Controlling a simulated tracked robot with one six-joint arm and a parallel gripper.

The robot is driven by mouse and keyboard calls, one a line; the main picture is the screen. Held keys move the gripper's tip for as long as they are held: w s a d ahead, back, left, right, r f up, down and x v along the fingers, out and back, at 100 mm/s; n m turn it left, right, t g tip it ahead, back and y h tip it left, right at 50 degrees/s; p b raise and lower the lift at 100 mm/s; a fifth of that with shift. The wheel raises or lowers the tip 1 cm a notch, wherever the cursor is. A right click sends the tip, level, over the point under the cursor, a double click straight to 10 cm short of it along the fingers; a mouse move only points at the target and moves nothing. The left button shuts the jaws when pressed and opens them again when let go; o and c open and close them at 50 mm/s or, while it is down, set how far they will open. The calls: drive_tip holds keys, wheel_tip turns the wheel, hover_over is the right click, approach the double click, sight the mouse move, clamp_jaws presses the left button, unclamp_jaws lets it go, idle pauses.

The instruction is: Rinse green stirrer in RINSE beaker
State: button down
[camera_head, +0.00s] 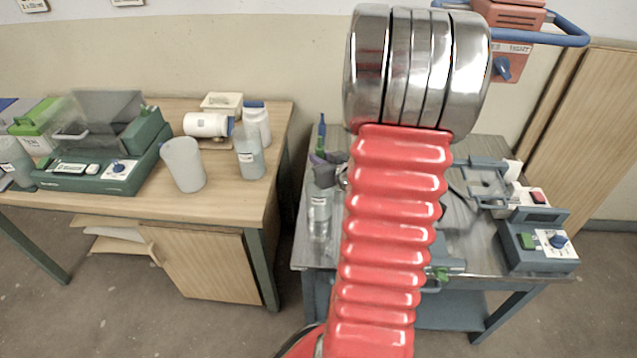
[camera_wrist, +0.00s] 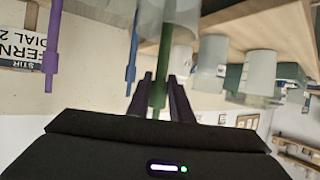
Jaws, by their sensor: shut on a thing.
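My gripper (camera_wrist: 162,82) is shut on the green stirrer (camera_wrist: 158,93) in the wrist view, where the shaft runs up the picture between the two dark fingers. The stirrer's far end meets a pale translucent shape at the top edge; whether it is inside a vessel I cannot tell. A clear beaker (camera_head: 319,212) stands on the metal table in the head view, left of my red arm. I cannot read a RINSE label on any vessel. My arm hides much of the table in the head view.

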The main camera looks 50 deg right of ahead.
drive_tip(key=shift+r, duration=0.5)
wheel_tip(320, 180, down, 3)
drive_tip(key=shift+r, duration=0.1)
idle(0.4)
drive_tip(key=shift+r, duration=1.4)
